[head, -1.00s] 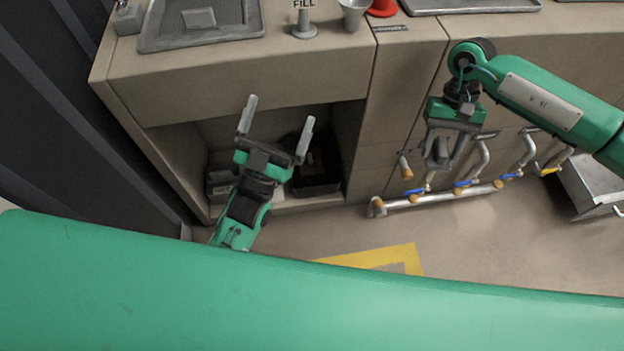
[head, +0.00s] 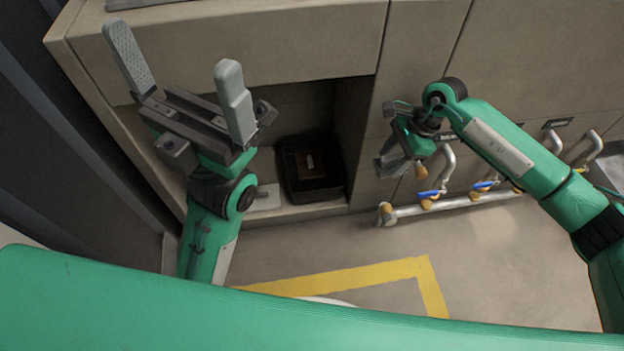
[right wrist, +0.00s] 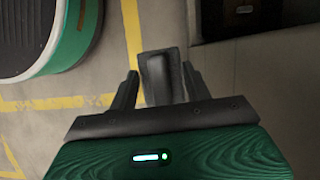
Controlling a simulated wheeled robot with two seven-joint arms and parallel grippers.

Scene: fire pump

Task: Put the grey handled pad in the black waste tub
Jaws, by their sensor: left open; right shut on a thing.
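The black waste tub (head: 334,188) stands in the open cupboard bay, with a brownish piece inside it. Its dark corner seems to show at the top right of the right wrist view (right wrist: 215,27). My right gripper (head: 386,162) is shut on the grey handled pad (right wrist: 158,75). It holds the pad in the air, to the right of the tub and in front of the cabinet face. In the head view the fingers largely hide the pad. My left gripper (head: 174,52) is open and empty, raised in front of the cupboard's left part, fingers pointing up.
A pale flat item (head: 265,197) lies left of the tub on the cupboard floor. A cabinet panel (head: 372,130) stands between the bay and the pipes (head: 455,203) with blue-handled valves at right. Yellow tape (head: 350,276) marks open floor in front.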

